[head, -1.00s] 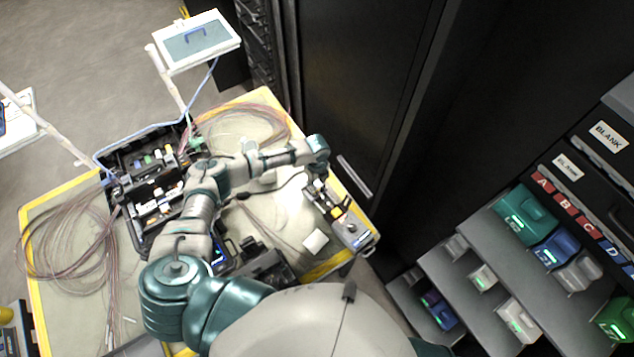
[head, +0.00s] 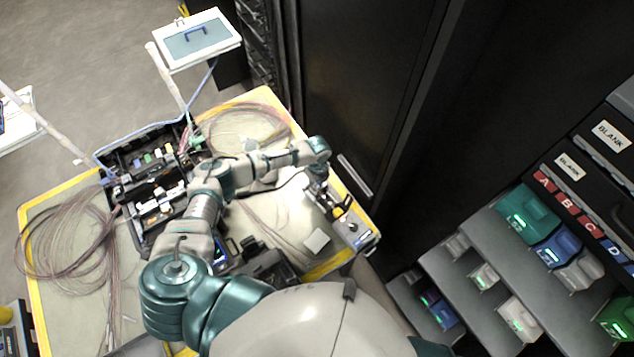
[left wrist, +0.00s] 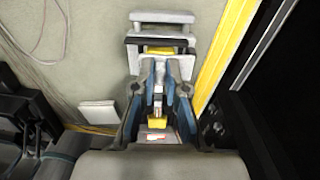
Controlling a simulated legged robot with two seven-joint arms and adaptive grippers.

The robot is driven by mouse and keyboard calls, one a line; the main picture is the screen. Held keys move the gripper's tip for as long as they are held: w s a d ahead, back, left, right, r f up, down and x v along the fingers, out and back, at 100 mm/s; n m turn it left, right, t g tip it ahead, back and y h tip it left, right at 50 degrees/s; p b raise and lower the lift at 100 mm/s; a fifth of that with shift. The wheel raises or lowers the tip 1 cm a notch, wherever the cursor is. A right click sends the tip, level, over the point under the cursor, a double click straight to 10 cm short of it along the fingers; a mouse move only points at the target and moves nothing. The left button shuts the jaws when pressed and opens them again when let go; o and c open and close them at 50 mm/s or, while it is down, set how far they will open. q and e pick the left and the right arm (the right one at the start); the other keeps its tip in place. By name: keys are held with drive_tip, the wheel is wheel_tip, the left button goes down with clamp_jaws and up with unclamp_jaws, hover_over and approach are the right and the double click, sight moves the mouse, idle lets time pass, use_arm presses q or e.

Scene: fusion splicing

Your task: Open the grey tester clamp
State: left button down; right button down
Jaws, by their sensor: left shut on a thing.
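The tester (head: 354,231) is a long grey device with yellow and dark parts at the right edge of the table. It also shows in the left wrist view, with grey bars and a yellow strip (left wrist: 163,51) at its far end. My left gripper (head: 318,188) points down at the tester's far part. In the left wrist view its blue-grey fingers (left wrist: 157,88) are shut on a narrow grey piece, which I take to be the grey tester clamp (left wrist: 158,84). The fingers hide much of this piece, so its angle is hard to tell. My right gripper is not in view.
A black case (head: 140,172) with fittings stands left of my arm. Fibre coils (head: 66,240) lie at the table's left. A small white pad (head: 317,241) lies beside the tester. A dark cabinet (head: 372,90) rises just beyond the table's right edge.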

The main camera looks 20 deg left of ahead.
use_arm(q)
drive_tip(key=shift+w+b, duration=0.3)
drive_tip(key=shift+b, duration=0.1)
drive_tip(key=g+y+b, duration=0.1)
drive_tip(key=b, duration=0.1)
drive_tip(key=w+g+b, duration=0.1)
drive_tip(key=g+b, duration=0.1)
drive_tip(key=b, duration=0.1)
drive_tip(key=shift+d+y, duration=0.25)
drive_tip(key=shift+y, duration=0.15)
drive_tip(key=b, duration=0.1)
drive_tip(key=g+y+b, duration=0.1)
drive_tip(key=b, duration=0.1)
drive_tip(key=shift+w+d+r+g+b, duration=0.15)
drive_tip(key=shift+d+r+g+b, duration=0.1)
drive_tip(key=shift+r+g+b, duration=0.1)
drive_tip(key=shift+w+r+g+y+b, duration=0.2)
drive_tip(key=shift+g+y+b, duration=0.15)
drive_tip(key=shift+b, duration=0.65)
drive_tip(key=shift+r, duration=0.15)
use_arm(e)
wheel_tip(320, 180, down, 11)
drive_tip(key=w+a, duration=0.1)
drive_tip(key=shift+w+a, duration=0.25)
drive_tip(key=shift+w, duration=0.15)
